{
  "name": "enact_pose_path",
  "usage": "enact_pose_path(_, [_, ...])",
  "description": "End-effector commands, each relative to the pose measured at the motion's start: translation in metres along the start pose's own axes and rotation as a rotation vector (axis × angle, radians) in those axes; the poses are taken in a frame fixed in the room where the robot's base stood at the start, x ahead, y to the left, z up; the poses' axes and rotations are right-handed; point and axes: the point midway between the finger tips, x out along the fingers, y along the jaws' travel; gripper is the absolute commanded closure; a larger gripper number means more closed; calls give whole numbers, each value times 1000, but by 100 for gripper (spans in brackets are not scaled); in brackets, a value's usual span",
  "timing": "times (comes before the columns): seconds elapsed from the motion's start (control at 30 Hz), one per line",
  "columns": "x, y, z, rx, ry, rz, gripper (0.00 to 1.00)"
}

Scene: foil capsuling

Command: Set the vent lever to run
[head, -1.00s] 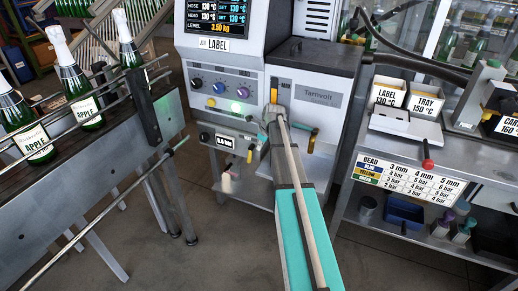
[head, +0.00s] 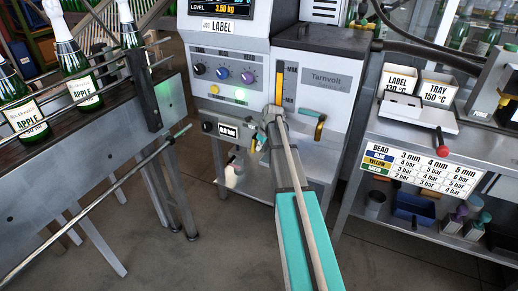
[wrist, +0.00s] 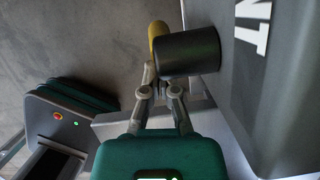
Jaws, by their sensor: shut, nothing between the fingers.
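A yellow-ended handle (wrist: 157,38), which looks like the vent lever, shows in the wrist view just beyond my gripper (wrist: 159,88). A black cylinder (wrist: 188,52) partly covers it. In the head view a small yellow piece (head: 253,146) shows on the machine's front beside my gripper (head: 262,138), below the knob panel. My gripper is shut and empty. Its fingertips are close to the handle and cylinder; I cannot tell whether they touch. The lever's markings and setting cannot be read.
Another yellow handle (head: 320,128) hangs on the machine's right side. The pressure display (head: 228,130) and black knob (head: 207,127) are left of my gripper. Bottles (head: 78,75) on a conveyor stand left; a bench (head: 372,122) with trays stands right.

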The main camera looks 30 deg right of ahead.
Motion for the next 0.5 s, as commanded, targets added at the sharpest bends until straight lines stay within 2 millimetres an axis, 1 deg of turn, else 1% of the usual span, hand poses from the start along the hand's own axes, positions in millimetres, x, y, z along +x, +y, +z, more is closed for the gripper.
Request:
enact_pose_path(0.03, [4,0,0,0,0,0,100])
enact_pose_path(0.13, [7,0,0,0,0,0,100])
enact_pose_path(0.5, [8,0,0,0,0,0,100])
